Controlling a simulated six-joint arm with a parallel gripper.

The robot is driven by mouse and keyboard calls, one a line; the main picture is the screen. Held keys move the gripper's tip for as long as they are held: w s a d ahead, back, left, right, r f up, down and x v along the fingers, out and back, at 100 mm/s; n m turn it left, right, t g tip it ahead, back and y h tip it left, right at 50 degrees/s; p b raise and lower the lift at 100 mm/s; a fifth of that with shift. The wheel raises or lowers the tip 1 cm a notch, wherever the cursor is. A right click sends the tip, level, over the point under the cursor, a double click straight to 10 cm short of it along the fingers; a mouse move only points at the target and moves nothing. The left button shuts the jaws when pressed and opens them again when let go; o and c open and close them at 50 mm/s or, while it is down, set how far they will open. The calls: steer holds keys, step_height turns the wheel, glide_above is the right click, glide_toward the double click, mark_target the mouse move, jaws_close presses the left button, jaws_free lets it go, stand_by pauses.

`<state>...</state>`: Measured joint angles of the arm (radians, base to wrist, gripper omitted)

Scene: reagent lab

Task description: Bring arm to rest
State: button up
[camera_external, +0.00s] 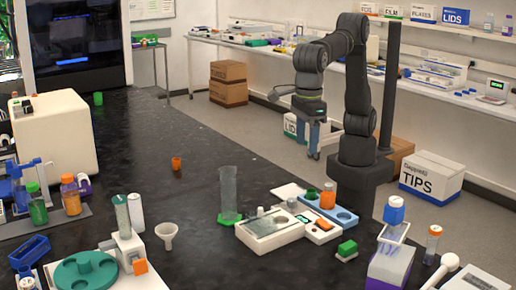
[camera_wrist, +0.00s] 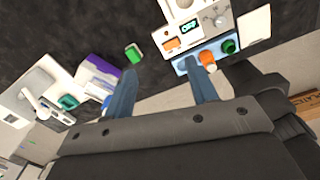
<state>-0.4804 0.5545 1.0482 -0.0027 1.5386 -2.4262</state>
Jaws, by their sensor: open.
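My gripper (camera_external: 314,154) hangs pointing down in the external view, close to my arm's base and beyond the bench's right edge. Its two blue fingers show in the wrist view (camera_wrist: 162,90), spread apart with nothing between them. The gripper is open and empty. My arm (camera_external: 350,85) is folded, with the elbow raised and the forearm reaching left. The fingers are apart from every object on the bench.
A TIPS box (camera_external: 430,176) stands on the floor. The bench's middle is mostly clear.

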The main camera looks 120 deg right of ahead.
steer(key=w+d+m, duration=0.1)
steer(key=d, duration=0.6)
steer(key=shift+w+d, duration=0.2)
steer(key=shift+w, duration=0.2)
